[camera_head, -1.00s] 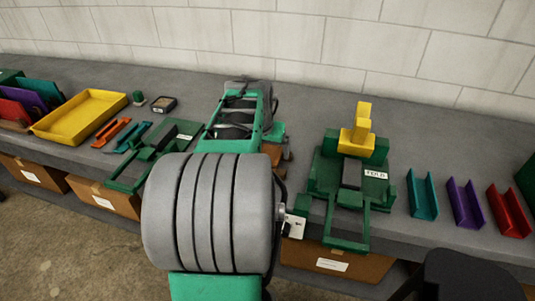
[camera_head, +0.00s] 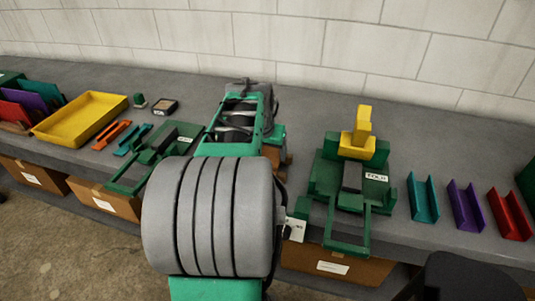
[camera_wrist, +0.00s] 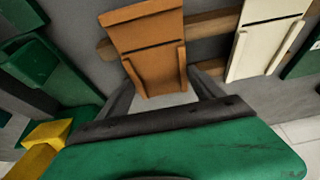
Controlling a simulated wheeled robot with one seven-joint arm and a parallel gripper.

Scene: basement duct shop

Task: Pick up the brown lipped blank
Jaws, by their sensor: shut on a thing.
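The brown lipped blank (camera_wrist: 155,45) is a flat brown panel with raised lips along its lower sides, seen in the wrist view. My gripper (camera_wrist: 165,92) is shut on its near end, with one dark finger on each side. The far part of the blank extends away from the fingers. Wooden rails show behind it; I cannot tell whether it touches them. In the head view my arm hides most of this spot.
A cream blank (camera_wrist: 268,35) stands close to the right in the wrist view. In the head view, a green fixture with a yellow block (camera_head: 357,145) and teal (camera_head: 423,198), purple (camera_head: 466,205) and red (camera_head: 508,212) channels lie to the right. A yellow tray (camera_head: 112,104) is at left.

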